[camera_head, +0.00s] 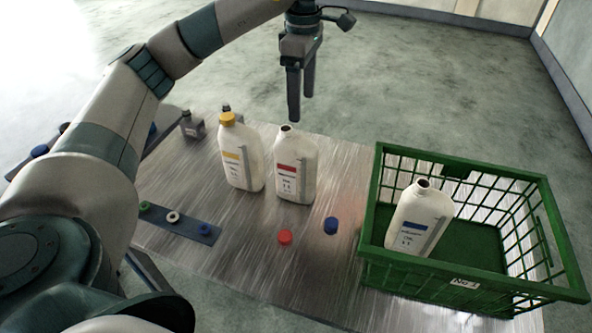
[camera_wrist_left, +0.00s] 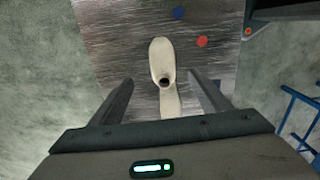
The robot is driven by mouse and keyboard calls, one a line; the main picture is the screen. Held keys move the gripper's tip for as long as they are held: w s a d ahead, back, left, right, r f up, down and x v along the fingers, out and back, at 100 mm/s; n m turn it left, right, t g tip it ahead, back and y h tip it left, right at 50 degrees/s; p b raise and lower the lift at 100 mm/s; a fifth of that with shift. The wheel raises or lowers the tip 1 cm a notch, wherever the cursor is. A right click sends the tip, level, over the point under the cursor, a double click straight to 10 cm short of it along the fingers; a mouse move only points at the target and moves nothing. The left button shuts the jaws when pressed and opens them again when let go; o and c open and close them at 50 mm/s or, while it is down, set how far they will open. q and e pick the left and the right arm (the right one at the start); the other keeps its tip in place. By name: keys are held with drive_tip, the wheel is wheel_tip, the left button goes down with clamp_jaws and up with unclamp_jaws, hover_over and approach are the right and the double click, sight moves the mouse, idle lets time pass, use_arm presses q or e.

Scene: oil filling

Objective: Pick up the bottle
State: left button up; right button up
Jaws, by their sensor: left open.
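A white bottle with a red label (camera_head: 295,168) stands upright and uncapped on the metal table. Another white bottle with a yellow label and yellow cap (camera_head: 240,158) stands to its left. A third white bottle with a blue label (camera_head: 420,218), uncapped, leans in the green crate (camera_head: 470,277). My left gripper (camera_head: 301,108) is open and empty, pointing down above and behind the red-label bottle. In the left wrist view an uncapped white bottle (camera_wrist_left: 161,57) shows from above, between the open fingers in the picture. My right gripper is out of view.
A red cap (camera_head: 285,237) and a blue cap (camera_head: 331,225) lie on the metal table (camera_head: 260,275) in front of the bottles. A blue strip with several round pieces (camera_head: 180,222) lies at the left. The crate occupies the right side.

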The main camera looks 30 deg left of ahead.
sight(301, 143)
use_arm(q)
wheel_tip(301, 143, down, 5)
drive_tip(key=shift+r+p, duration=0.1)
drive_tip(key=shift+p, duration=0.25)
wheel_tip(301, 143, down, 2)
drive_tip(key=shift+f+p, duration=0.1)
drive_tip(key=shift+p, duration=0.4)
wheel_tip(301, 143, down, 5)
drive_tip(key=shift+s+r+p, duration=0.1)
drive_tip(key=shift+r+p, duration=0.05)
drive_tip(key=shift+p, duration=0.55)
drive_tip(key=shift+f, duration=0.2)
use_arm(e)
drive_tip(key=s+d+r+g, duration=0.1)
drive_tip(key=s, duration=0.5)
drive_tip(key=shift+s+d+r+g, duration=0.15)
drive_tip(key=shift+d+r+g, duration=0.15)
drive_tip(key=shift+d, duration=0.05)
